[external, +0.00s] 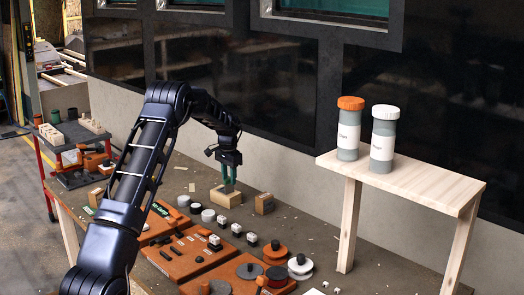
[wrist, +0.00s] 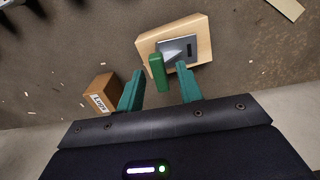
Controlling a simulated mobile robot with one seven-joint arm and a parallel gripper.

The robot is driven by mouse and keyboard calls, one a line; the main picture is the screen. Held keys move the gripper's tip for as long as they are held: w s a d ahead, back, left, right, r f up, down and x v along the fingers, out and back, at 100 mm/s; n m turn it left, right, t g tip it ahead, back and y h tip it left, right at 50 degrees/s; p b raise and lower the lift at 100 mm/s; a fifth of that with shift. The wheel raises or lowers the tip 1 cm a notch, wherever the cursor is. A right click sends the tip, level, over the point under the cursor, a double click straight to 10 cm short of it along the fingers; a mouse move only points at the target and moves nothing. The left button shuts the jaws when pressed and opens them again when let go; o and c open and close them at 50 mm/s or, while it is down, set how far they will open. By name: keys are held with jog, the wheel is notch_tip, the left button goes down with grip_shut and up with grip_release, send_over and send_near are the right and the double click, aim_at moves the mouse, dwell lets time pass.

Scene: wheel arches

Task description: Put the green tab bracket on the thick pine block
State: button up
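The green tab bracket has a grey metal plate (wrist: 178,50) and an upright green tab (wrist: 158,73). In the wrist view its plate lies over the top of the thick pine block (wrist: 203,37) and appears to rest on it. The block also shows in the external view (external: 226,199), on the workbench below my gripper. My gripper (wrist: 160,69) has green fingers, which stand apart on either side of the tab with a gap on each side. In the external view my gripper (external: 229,178) is just above the block; the bracket cannot be made out there.
A small wooden block marked "LUGS" (wrist: 101,93) stands left of my gripper in the wrist view. Trays with several dark parts (external: 190,257) and a row of round pieces lie nearer on the bench. A raised wooden shelf (external: 425,183) with two jars is at the right.

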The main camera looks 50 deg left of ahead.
notch_tip(320, 180, up, 10)
jog(key=s+d+r+t, duration=0.1)
jog(key=s+d+r, duration=0.5)
jog(key=d+r, duration=0.45)
jog(key=s+d+r+t, duration=0.1)
jog(key=s+d+r, duration=0.6)
jog(key=d+r, duration=0.4)
jog(key=s+d+r+t, duration=0.1)
jog(key=s+d+r, duration=0.1)
jog(key=s+d, duration=0.8)
jog(key=s+d+r, duration=0.1)
jog(key=s+d, duration=0.6)
jog(key=s, duration=0.5)
jog(key=s+d+f, duration=0.3)
jog(key=s, duration=0.6)
jog(key=s+d+f+t, duration=0.1)
jog(key=s+d+f, duration=0.2)
jog(key=s, duration=0.6)
jog(key=shift+d+f+t, duration=0.25)
jog(key=shift+f+t, duration=0.05)
jog(key=shift+f, duration=0.15)
